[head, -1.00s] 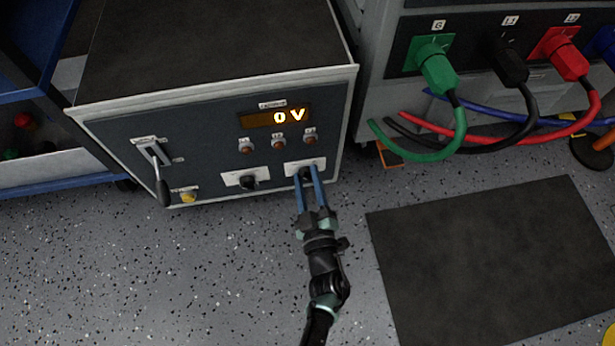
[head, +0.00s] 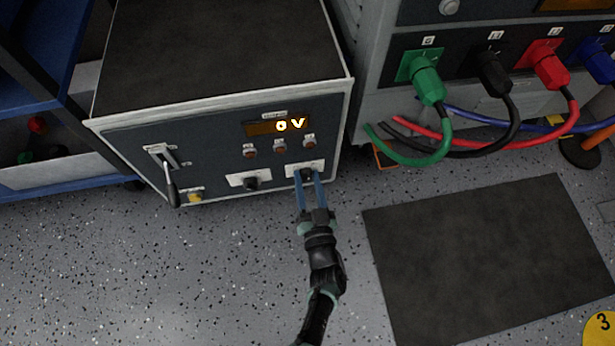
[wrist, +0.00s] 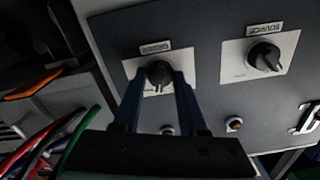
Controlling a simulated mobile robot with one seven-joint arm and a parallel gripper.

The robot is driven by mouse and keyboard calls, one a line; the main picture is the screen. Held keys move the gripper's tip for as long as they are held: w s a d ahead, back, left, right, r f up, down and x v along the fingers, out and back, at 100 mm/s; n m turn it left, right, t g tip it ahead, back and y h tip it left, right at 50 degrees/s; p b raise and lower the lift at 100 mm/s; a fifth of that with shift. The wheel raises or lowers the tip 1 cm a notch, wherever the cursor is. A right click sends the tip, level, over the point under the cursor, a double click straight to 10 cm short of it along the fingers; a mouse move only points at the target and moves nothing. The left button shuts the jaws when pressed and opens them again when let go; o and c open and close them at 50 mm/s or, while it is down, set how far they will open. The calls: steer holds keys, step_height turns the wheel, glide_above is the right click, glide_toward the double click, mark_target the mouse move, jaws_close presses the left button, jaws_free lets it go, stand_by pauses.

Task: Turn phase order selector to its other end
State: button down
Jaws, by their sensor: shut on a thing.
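The dark selector knob (head: 306,173) sits on a white plate at the lower right of the cabinet's front panel. My gripper (head: 308,182) reaches up to it, its two blue fingers on either side of the knob and shut on it. In the wrist view the knob (wrist: 158,73) shows between the fingertips, below a small label that I cannot read. I take this knob for the phase order selector. The fingers hide its sides, and I cannot tell its exact pointing.
A second knob (wrist: 264,55), labelled SOURCE, is beside it. The panel has a display (head: 278,125) reading 0 V, several round lamps, a lever (head: 170,182) and a yellow button (head: 195,197). Green, black, red and blue cables hang from the right cabinet (head: 375,100). A dark mat (head: 485,255) lies on the floor.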

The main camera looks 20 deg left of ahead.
steer(key=m, duration=0.4)
steer(key=shift+f+m+p, duration=0.1)
steer(key=shift+m+p, duration=0.2)
steer(key=shift+p, duration=0.1)
stand_by(0.4)
steer(key=shift+c, duration=2.3)
jaws_free()
steer(key=p+v, duration=0.4)
steer(key=v, duration=0.9)
